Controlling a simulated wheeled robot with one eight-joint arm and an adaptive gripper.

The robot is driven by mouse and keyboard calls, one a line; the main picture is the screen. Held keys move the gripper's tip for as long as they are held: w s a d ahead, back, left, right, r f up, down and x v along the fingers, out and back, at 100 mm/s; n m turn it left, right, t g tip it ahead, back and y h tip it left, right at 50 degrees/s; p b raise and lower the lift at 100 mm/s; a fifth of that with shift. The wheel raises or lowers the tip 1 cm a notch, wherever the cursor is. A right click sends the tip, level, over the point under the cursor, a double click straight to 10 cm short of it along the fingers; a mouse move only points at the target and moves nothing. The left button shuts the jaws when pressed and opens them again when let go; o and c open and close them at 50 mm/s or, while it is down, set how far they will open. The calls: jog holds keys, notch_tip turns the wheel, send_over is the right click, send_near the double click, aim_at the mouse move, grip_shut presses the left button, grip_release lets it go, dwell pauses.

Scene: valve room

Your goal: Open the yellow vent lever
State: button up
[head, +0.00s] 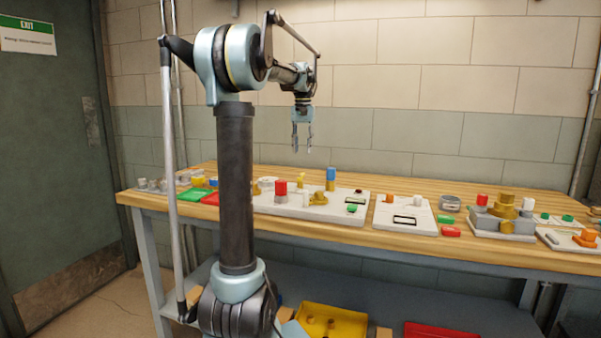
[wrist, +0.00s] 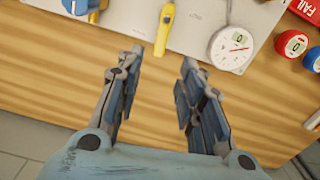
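The yellow lever (wrist: 165,28) shows in the wrist view as a slim yellow handle on a pale panel, pointing toward the table's edge. In the head view a small yellow upright part (head: 300,180) on the white board seems to be the same lever. My gripper (head: 302,148) points down above the bench, well clear of the board. In the wrist view its two fingers (wrist: 158,70) are apart with nothing between them. The lever's tip lies just beyond the fingers, apart from them. The lever's pivot end is cut off by the frame.
A white dial gauge (wrist: 230,47) sits right of the lever, and a brass part (wrist: 85,8) sits left. A blue-topped part (head: 331,178) and a red knob (head: 281,188) stand on the board. The wooden bench (head: 380,236) has a bare front strip.

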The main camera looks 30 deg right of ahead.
aim_at(301, 176)
notch_tip(301, 176, down, 10)
jog(key=shift+r, duration=0.25)
dwell(0.3)
grip_shut()
